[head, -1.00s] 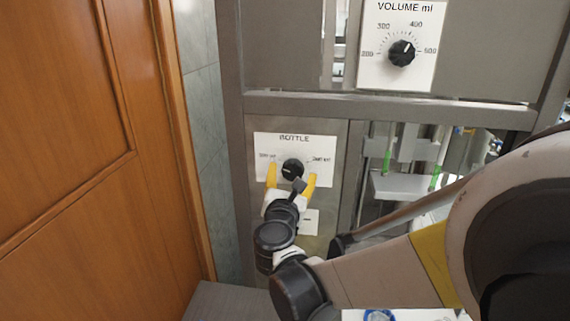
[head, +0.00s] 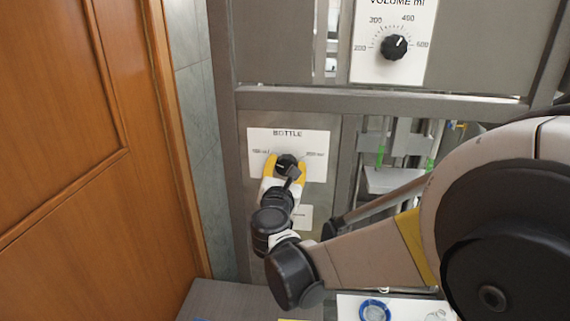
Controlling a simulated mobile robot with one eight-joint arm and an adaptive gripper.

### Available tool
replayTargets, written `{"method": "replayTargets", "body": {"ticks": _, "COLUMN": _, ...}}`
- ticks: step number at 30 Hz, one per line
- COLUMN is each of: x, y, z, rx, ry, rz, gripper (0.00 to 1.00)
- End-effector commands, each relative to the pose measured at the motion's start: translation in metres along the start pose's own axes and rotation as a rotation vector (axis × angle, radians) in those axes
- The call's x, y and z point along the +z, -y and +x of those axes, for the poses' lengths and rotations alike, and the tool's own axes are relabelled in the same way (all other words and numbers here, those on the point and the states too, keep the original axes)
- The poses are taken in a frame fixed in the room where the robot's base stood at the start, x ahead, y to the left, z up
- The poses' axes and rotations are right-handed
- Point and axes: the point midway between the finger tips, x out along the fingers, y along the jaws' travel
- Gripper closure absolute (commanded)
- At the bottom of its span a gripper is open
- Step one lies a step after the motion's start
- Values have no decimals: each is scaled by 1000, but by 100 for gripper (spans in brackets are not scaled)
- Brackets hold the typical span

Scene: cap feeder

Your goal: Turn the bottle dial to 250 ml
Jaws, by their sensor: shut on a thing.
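The bottle dial (head: 285,161) is a black knob on a white plate (head: 318,140) headed "BOTTLE", set in the grey machine panel. A volume label stands on each side of it; the print is too small to read surely, though the right one looks like 250 ml. My gripper (head: 286,164) has its yellow fingers on either side of the knob and is shut on it. My gripper and wrist hide the knob's lower part. Where its pointer mark stands cannot be told.
A second black dial (head: 394,47) on a "VOLUME ml" plate sits above, right. A wooden door (head: 60,150) is at the left. An opening (head: 400,150) with machine parts lies right. A blue ring (head: 375,310) shows at the bottom, partly cut off.

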Motion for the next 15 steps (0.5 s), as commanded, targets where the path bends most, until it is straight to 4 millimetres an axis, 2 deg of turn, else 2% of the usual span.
{"method": "replayTargets", "body": {"ticks": 8, "x": 0, "y": 0, "z": 0, "rx": 0, "ry": 0, "rz": 103, "gripper": 81}}
{"method": "replayTargets", "body": {"ticks": 15, "x": 0, "y": 1, "z": 0, "rx": 0, "ry": 0, "rz": 297, "gripper": 81}}
